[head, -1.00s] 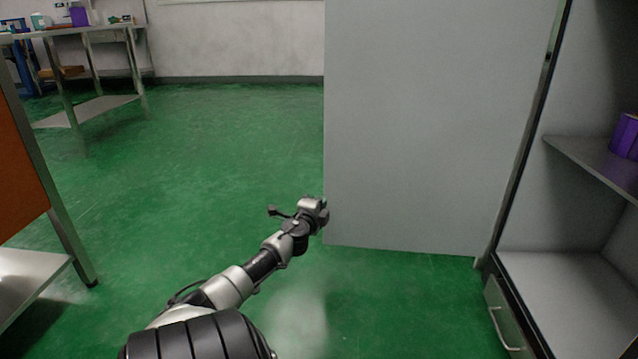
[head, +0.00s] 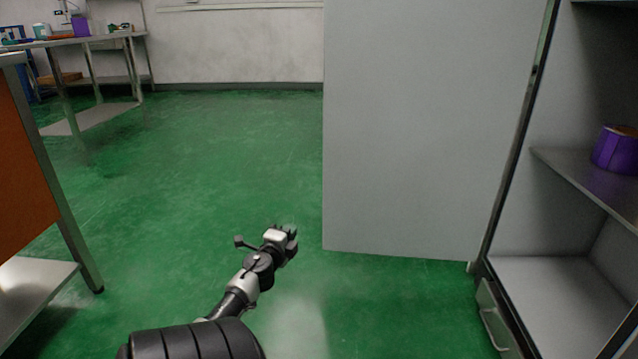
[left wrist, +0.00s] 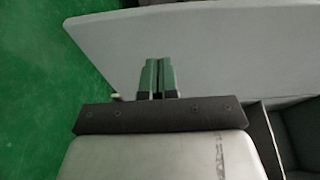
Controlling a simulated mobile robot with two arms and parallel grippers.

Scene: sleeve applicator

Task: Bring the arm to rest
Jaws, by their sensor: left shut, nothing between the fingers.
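My left arm reaches in from the bottom of the head view. Its gripper (head: 287,231) hangs over the green floor, left of the open grey cabinet door (head: 420,130) and apart from it in the picture. In the left wrist view the two fingers (left wrist: 158,78) are together with nothing between them, and the pale door panel (left wrist: 215,50) lies beyond them. My right gripper is in neither view.
The open cabinet (head: 560,290) stands at the right, with a purple container (head: 617,150) on its shelf (head: 585,180). A metal table with an orange panel (head: 22,165) stands at the left. Another bench (head: 95,118) is at the back left. The floor between is clear.

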